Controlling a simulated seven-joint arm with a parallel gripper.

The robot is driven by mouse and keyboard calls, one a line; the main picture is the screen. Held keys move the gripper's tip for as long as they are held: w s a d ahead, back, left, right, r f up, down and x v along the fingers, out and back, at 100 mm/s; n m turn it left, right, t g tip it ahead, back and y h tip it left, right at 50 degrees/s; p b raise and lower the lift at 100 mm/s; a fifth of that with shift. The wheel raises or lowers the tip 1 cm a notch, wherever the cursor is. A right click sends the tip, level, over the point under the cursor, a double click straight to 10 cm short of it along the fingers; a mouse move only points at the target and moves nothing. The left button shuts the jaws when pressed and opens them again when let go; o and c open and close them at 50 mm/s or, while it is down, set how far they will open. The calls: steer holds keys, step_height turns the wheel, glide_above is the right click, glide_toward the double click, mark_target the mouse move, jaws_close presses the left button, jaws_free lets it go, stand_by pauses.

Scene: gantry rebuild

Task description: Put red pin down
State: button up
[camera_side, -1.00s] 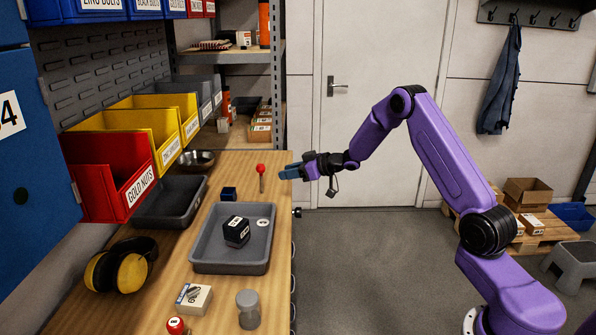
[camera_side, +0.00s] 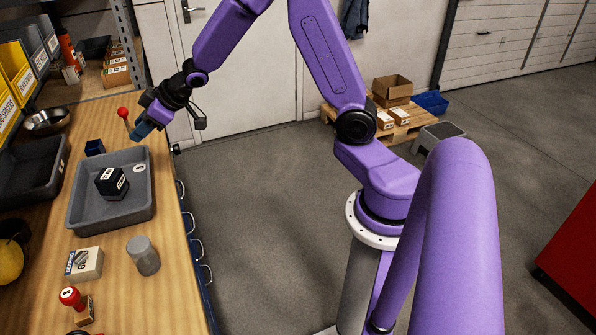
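The red pin (camera_side: 123,113) has a round red head on a thin stem and stands near the far right part of the bench, beyond the grey tray. My gripper (camera_side: 138,131), with blue fingers, is at the pin's right side, close to its stem. The lower stem is partly hidden by the fingers. I cannot tell whether the fingers are closed around the stem or only beside it.
The grey tray (camera_side: 146,195) holds a black labelled block (camera_side: 111,183). A small dark blue cube (camera_side: 95,147) sits behind it. A grey cylinder (camera_side: 143,256), a white box (camera_side: 84,263) and a red-knobbed stamp (camera_side: 70,297) stand in front. A metal bowl (camera_side: 46,121) is at left.

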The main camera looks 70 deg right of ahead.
steer(key=s+a+n+g+h, duration=0.15)
steer(key=s+a, duration=0.25)
steer(key=s, duration=0.7)
steer(key=s+a+n+g+y, duration=0.1)
steer(key=s+a+g, duration=0.25)
steer(key=s, duration=0.75)
steer(key=s+d+n+g+h, duration=0.1)
steer(key=s+d+n+g, duration=0.1)
steer(key=s, duration=0.7)
steer(key=s+d+n+g+h, duration=0.1)
steer(key=s+d+n+g, duration=0.1)
steer(key=s, duration=0.7)
steer(key=shift+s+r, duration=0.2)
